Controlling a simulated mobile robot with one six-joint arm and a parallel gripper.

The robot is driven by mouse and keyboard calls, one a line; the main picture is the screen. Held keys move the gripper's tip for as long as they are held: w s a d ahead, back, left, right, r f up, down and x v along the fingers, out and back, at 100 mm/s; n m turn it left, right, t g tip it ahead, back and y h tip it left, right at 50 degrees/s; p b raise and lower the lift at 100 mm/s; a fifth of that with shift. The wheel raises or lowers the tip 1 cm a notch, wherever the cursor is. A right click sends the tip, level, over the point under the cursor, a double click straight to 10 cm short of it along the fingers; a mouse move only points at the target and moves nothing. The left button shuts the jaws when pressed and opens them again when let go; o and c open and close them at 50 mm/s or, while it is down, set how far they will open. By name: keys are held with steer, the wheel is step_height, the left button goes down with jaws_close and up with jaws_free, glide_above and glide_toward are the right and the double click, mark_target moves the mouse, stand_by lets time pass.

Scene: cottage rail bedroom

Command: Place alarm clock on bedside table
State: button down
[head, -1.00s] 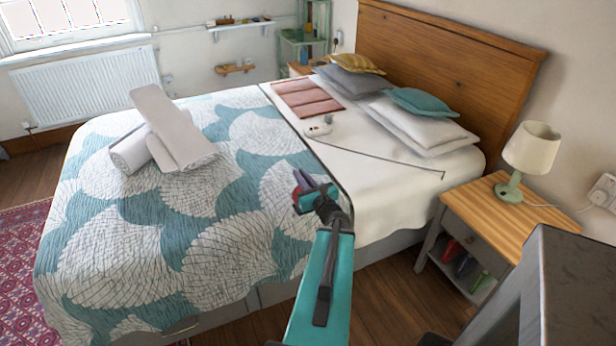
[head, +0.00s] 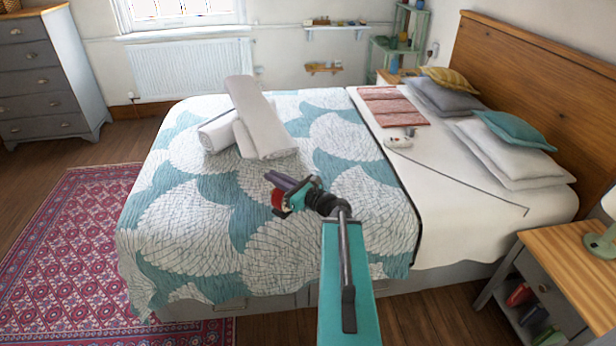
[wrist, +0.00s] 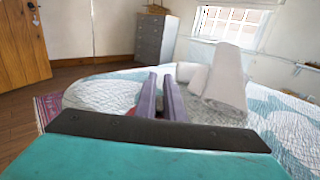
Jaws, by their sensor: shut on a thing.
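My gripper (head: 279,185) is over the patterned bed cover in the head view, its purple-grey fingers pointing to the far left. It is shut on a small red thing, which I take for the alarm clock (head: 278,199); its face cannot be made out. In the wrist view, the fingers (wrist: 161,82) are close together, with only a sliver of red (wrist: 131,111) beside them. The near bedside table (head: 560,243), with a wooden top and grey frame, is at the right edge of the head view, well away from my gripper. A green lamp base (head: 602,241) stands on it.
The bed (head: 190,245) fills the middle, with rolled towels (head: 262,120) on it. Another small wooden-topped table (head: 390,77) stands beyond the bed. Bare floor and a red rug (head: 70,250) lie left. A grey chest of drawers (head: 45,80) stands at far left.

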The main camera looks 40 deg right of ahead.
steer(key=w+a+r+n+g+y, duration=0.1)
steer(key=a+y, duration=0.5)
steer(key=a, duration=1.1)
steer(key=w+a+r+n+g+y, duration=0.2)
steer(key=a+n+g+y, duration=0.4)
steer(key=a, duration=1.1)
steer(key=shift+w+a+n, duration=0.25)
steer(key=shift+w+n, duration=0.45)
steer(key=shift+n, duration=0.5)
steer(key=shift+s, duration=0.1)
